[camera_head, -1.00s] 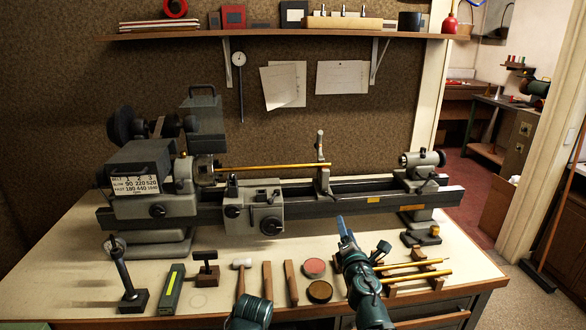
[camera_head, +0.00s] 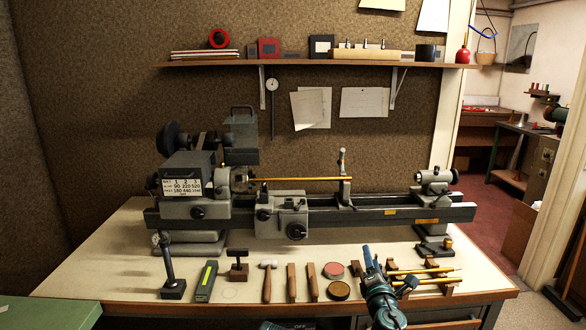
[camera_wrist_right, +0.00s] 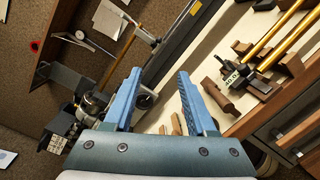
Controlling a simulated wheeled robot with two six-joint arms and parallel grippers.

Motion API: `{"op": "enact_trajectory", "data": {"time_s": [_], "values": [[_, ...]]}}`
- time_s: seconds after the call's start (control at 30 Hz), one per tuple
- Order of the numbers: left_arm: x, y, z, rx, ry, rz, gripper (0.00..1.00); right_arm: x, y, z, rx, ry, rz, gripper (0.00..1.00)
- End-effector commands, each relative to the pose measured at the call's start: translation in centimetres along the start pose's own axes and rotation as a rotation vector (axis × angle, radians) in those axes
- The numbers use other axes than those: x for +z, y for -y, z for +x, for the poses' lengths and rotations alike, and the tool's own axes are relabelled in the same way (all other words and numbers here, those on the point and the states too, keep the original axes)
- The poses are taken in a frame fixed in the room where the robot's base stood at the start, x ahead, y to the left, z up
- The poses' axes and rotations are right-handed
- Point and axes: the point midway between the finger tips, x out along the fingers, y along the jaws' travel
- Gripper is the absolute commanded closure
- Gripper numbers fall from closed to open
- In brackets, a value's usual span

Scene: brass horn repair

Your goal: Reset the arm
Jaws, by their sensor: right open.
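My right gripper (camera_head: 369,252) has blue fingers and stands at the front edge of the workbench (camera_head: 120,255), right of the round tins. In the right wrist view its two fingers (camera_wrist_right: 158,75) are spread apart with nothing between them. My left gripper does not show in either view. A lathe (camera_head: 290,215) spans the bench, with a brass rod (camera_head: 300,179) lying along it. Brass rods (camera_head: 425,270) rest on wooden supports just right of my right gripper.
A dial gauge stand (camera_head: 170,275), a green box (camera_head: 206,282), a mallet (camera_head: 267,282), wooden handles and a brown tin (camera_head: 340,291) line the bench front. A shelf (camera_head: 220,64) hangs above. A green surface (camera_head: 50,312) is at lower left.

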Motion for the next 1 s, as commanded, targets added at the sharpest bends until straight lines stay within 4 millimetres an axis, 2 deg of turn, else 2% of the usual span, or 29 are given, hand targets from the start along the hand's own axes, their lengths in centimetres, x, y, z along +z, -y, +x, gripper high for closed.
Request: {"op": "enact_trajectory", "data": {"time_s": [0.37,0.53,0.67,0.77,0.83,0.9,1.0], "values": [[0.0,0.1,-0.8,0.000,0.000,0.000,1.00,0.6,0.8,-0.4,-0.109,0.103,0.245,0.43],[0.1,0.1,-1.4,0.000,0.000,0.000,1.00,0.3,2.3,-1.3,-0.219,0.179,0.444,0.43],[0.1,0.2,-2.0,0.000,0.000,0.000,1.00,-0.9,4.0,-2.7,-0.352,0.248,0.637,0.43],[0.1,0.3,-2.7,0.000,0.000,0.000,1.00,-3.2,5.9,-4.8,-0.513,0.313,0.819,0.43],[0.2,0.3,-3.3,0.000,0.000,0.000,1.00,-5.8,7.2,-7.2,-0.672,0.365,0.960,0.43],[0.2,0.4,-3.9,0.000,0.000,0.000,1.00,-8.9,8.3,-10.4,-0.856,0.419,1.082,0.43],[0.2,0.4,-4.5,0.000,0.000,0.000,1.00,-13.2,8.9,-15.4,-1.113,0.483,1.193,0.43]]}}
